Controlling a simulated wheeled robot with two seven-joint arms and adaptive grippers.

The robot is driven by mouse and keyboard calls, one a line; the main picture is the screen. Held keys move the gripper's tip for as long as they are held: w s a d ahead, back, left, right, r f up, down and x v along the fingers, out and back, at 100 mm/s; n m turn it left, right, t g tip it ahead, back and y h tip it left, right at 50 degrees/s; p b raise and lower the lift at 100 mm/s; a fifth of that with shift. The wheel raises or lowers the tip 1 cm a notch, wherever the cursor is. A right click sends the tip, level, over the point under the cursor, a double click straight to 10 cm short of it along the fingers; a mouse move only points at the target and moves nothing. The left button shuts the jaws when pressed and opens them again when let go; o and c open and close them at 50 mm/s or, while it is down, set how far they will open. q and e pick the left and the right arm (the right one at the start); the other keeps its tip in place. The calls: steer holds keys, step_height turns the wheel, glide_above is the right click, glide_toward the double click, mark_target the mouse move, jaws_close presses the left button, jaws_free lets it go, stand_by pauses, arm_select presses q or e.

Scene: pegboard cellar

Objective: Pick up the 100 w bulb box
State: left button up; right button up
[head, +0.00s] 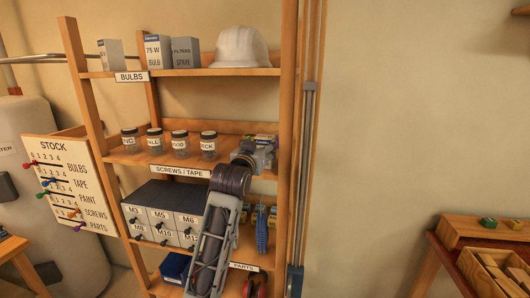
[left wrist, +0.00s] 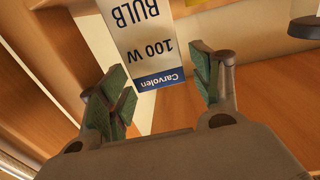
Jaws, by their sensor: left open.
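The 100 W bulb box (left wrist: 142,50), white with a blue band at one end, shows in the left wrist view with its lettering upside down. My left gripper (left wrist: 165,90) is open, with one green-padded finger on each side of the blue end of the box. Gaps show between the pads and the box sides. In the head view my left arm reaches up in front of the shelf unit, with the gripper (head: 243,160) near the right end of the middle shelf. I cannot make out the 100 W box in the head view. My right gripper is not in view.
The top shelf holds a 75 W bulb box (head: 158,51), other grey boxes and a white hard hat (head: 241,47). Labelled jars (head: 180,144) stand on the middle shelf, with grey drawers (head: 165,213) below. The wooden upright (head: 287,110) rises close to the gripper's right.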

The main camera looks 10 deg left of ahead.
mark_target(262, 142)
arm_select(q)
steer(key=shift+w+d+r+p, duration=0.2)
steer(key=shift+w+p, duration=0.25)
steer(key=shift+w, duration=0.3)
steer(key=shift+w+d+r+p, duration=0.1)
steer(key=shift+w+r+p, duration=0.1)
steer(key=shift+w+p, duration=0.35)
steer(key=shift+w+f, duration=0.15)
steer(key=shift+w, duration=1.1)
steer(key=c, duration=0.8)
steer(key=shift+r+b, duration=0.5)
steer(key=shift+r, duration=1.2)
steer(key=s+a+b, duration=0.1)
steer(key=s+b, duration=0.3)
steer(key=s, duration=1.4)
